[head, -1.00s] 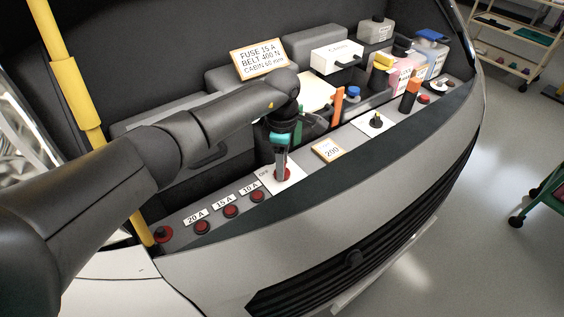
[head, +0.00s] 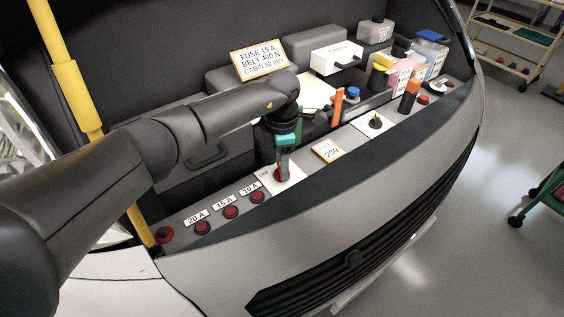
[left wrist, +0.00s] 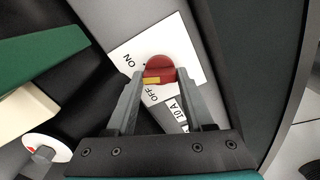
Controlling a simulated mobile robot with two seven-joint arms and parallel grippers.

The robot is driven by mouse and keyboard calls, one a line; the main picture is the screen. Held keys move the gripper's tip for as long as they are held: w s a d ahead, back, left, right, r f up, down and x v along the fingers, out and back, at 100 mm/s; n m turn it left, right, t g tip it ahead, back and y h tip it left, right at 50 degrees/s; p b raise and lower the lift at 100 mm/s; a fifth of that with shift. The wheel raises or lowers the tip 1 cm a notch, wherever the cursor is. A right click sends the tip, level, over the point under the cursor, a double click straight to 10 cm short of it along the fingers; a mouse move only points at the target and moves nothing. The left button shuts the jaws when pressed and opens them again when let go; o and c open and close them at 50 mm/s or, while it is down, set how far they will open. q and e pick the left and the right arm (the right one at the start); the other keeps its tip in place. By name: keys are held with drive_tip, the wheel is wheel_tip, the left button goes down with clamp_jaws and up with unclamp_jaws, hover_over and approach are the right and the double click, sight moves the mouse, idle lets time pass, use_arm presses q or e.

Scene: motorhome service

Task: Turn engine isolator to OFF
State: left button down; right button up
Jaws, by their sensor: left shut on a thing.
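The engine isolator is a red round knob (left wrist: 159,68) on a white plate (left wrist: 190,50) marked ON and OFF. In the left wrist view, a yellow mark on the knob lies on the side near the OFF label. My left gripper (left wrist: 160,76) has its two grey fingers on either side of the knob and is shut on it. In the head view the gripper (head: 282,172) points down onto the plate (head: 292,180), and its fingers mostly hide the knob. My right gripper is not in view.
Red fuse buttons (head: 230,212) labelled 20 A, 15 A and 10 A sit left of the plate. A sign (head: 263,60) reads FUSE 15 A. A yellow post (head: 75,85) stands at left. Orange-handled parts (head: 338,103) and bottles (head: 430,52) stand along the bay to the right.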

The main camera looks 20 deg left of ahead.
use_arm(q)
drive_tip(key=n+p, duration=0.1)
drive_tip(key=n, duration=0.5)
drive_tip(key=n+p, duration=0.1)
drive_tip(key=n, duration=0.3)
drive_tip(key=shift+p, duration=0.3)
drive_tip(key=shift+n+p, duration=0.6)
drive_tip(key=shift+n, duration=1.3)
drive_tip(key=shift+c, duration=1.4)
unclamp_jaws()
wheel_tip(320, 180, up, 15)
drive_tip(key=p, duration=0.1)
